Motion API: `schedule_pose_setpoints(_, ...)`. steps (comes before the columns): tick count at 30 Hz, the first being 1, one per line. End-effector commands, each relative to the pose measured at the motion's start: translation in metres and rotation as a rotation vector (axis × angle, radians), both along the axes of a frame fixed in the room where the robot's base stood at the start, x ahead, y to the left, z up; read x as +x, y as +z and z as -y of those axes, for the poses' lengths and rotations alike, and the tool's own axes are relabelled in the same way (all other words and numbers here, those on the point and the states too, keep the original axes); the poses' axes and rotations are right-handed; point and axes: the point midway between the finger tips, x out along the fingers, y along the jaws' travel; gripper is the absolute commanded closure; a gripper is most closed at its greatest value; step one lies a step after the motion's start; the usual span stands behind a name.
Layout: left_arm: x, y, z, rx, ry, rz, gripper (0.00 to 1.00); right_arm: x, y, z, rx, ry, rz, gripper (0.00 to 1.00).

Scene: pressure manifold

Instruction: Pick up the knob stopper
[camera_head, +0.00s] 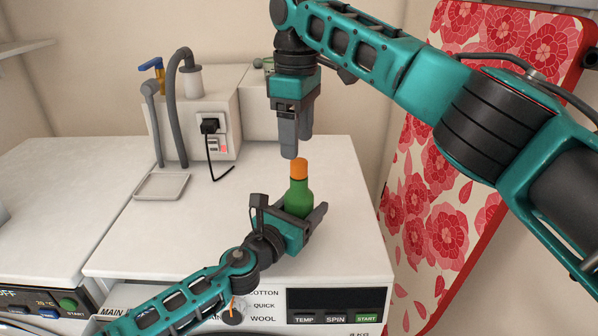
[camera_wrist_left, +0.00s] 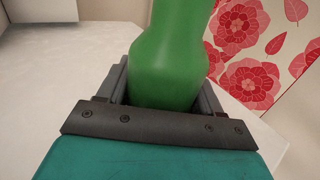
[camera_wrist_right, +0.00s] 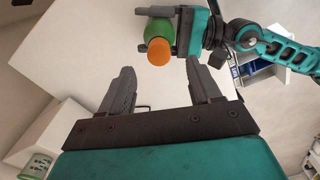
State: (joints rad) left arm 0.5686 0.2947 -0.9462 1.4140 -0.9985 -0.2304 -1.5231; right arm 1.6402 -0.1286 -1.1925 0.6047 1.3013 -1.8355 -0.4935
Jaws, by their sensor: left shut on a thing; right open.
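A green bottle (camera_head: 298,198) with an orange top (camera_head: 299,168), which looks like the knob stopper, stands nearly upright over the white worktop. My left gripper (camera_head: 294,218) is shut around the bottle's body; the left wrist view shows the green body (camera_wrist_left: 170,60) between its fingers. The orange top is outside that view. My right gripper (camera_head: 297,146) is open and empty, pointing down just above the orange top. In the right wrist view the orange top (camera_wrist_right: 159,52) appears between and beyond the open fingertips (camera_wrist_right: 157,72), with no visible contact.
The white worktop (camera_head: 225,225) is largely clear. A white box (camera_head: 205,105) with a socket, black plug, grey hose and blue-handled tap stands at the back left, near a small tray (camera_head: 161,187). A red floral board (camera_head: 445,190) stands at the right.

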Motion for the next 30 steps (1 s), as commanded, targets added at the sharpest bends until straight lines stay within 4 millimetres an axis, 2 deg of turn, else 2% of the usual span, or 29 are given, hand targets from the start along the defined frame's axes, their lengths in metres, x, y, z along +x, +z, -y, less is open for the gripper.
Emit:
schedule_pose_setpoints(4, 0.000, -0.001, 0.000, 0.001, 0.000, -0.001, 0.69, 0.000, -0.012, 0.003, -0.002, 0.001, -0.001, 0.37)
schedule_pose_setpoints(12, 0.000, -0.001, 0.000, 0.001, 0.000, -0.001, 0.69, -0.002, -0.048, 0.007, -0.001, -0.001, 0.000, 0.37)
schedule_pose_setpoints(21, 0.000, -0.001, 0.000, 0.001, 0.000, -0.002, 0.69, -0.002, -0.054, 0.007, 0.000, -0.001, 0.000, 0.37)
schedule_pose_setpoints(30, 0.000, -0.001, 0.000, 0.001, 0.000, -0.002, 0.69, -0.001, -0.053, 0.007, 0.000, -0.001, 0.000, 0.66)
